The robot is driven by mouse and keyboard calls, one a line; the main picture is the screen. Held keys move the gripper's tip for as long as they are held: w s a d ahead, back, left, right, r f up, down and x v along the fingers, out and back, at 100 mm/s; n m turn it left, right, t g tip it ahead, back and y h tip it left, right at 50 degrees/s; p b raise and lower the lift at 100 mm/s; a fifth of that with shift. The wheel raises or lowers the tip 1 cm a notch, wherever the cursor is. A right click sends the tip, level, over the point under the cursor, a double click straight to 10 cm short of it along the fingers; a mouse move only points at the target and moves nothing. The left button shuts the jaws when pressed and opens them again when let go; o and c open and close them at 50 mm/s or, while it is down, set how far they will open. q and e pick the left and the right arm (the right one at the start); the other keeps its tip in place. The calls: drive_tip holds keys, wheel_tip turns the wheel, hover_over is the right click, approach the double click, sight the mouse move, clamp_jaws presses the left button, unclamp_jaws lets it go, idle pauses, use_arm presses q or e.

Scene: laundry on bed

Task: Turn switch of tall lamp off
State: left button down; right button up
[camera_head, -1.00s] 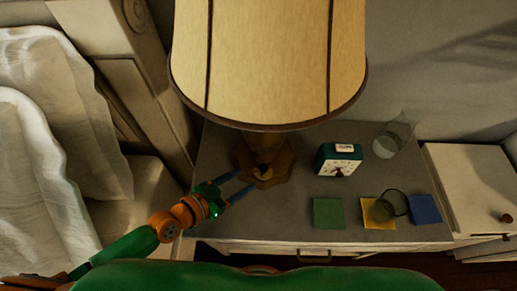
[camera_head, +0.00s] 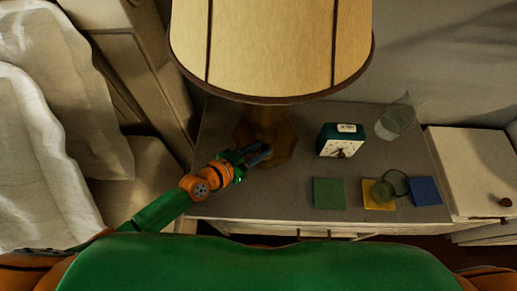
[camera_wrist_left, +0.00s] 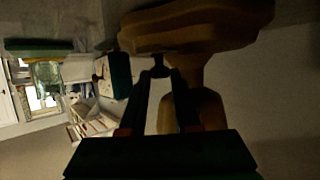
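The tall lamp has a cream shade (camera_head: 270,45) with dark ribs and trim, and a brown wooden base (camera_head: 282,150) on the nightstand. In the left wrist view the lamp base (camera_wrist_left: 200,28) fills the top, with a small dark switch knob (camera_wrist_left: 159,70) below its edge. My left gripper (camera_head: 262,153) is at the front of the base. The exact contact is dark. My right gripper is not in view.
On the nightstand (camera_head: 225,205) are a green-and-white clock (camera_head: 340,140), a clear glass (camera_head: 394,120), a dark round glass (camera_head: 388,188) and green (camera_head: 328,193), yellow and blue (camera_head: 425,190) squares. A bed (camera_head: 45,150) stands at left, a white cabinet (camera_head: 475,170) at right.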

use_arm(q)
drive_tip(key=n+y+p, duration=0.1)
drive_tip(key=p, duration=0.1)
drive_tip(key=n+t+p, duration=0.1)
drive_tip(key=p, duration=0.1)
drive_tip(key=r+n+t+y+p, duration=0.1)
drive_tip(key=p, duration=0.1)
drive_tip(key=shift+s+d+y, duration=0.15)
drive_tip(key=shift+d+y, duration=0.15)
drive_tip(key=shift+d, duration=0.05)
drive_tip(key=shift+d+f+n+t+y+p, duration=0.1)
drive_tip(key=shift+f+n+t+y+p, duration=0.25)
drive_tip(key=shift+n+y, duration=0.3)
drive_tip(key=shift+f+y, duration=0.15)
drive_tip(key=shift+y, duration=0.2)
drive_tip(key=c, duration=0.6)
unclamp_jaws()
drive_tip(key=shift+c, duration=0.2)
